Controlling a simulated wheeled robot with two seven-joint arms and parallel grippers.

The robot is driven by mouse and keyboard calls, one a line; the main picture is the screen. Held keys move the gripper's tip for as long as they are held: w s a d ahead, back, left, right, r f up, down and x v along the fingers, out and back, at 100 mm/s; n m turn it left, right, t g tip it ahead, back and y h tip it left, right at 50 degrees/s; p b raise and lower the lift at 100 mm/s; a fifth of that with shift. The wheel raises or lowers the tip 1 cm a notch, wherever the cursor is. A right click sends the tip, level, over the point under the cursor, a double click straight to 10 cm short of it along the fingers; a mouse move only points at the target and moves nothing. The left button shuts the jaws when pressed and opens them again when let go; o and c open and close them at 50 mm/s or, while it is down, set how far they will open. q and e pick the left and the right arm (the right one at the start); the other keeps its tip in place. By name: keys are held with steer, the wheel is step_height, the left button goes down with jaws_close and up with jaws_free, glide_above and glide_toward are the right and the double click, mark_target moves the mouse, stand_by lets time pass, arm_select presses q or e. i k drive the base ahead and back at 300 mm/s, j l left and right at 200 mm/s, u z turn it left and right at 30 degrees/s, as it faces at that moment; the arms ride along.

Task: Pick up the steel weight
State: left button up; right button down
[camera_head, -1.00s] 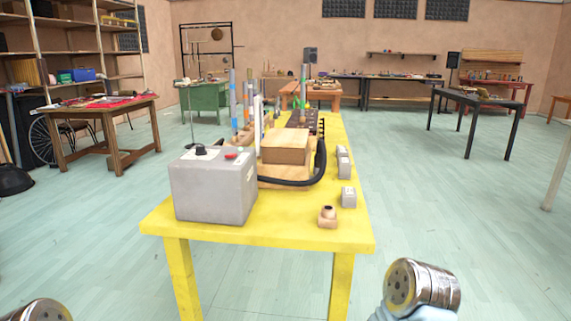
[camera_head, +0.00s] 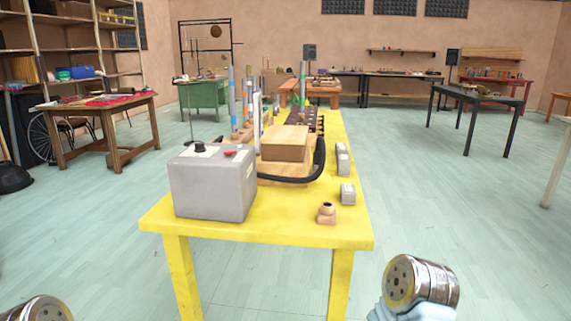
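Several small light-grey blocks stand in a row along the right edge of the yellow table: a near one (camera_head: 348,195) and farther ones (camera_head: 343,164) close behind it. They may be metal weights, but I cannot tell which one is the steel weight. A small wooden piece with a dark round top (camera_head: 327,214) sits at the near right of the table. Only metallic parts of my arms show at the bottom left and bottom right corners. Neither gripper's fingers are in view, and nothing is seen held.
The yellow table (camera_head: 290,233) also bears a grey box with a black knob and red switch (camera_head: 212,187), a wooden box (camera_head: 285,144), a black hose (camera_head: 318,165) and upright tubes. Other tables stand left, right and behind. The floor around the yellow table is clear.

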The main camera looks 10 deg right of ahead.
mark_target(344, 162)
steer(key=i+l+u, duration=0.3)
steer(key=l, duration=1.1)
steer(key=l+u, duration=0.3)
steer(key=l, duration=1.05)
steer(key=k+l+u, duration=0.15)
steer(key=l+u, duration=0.15)
steer(key=l, duration=1.1)
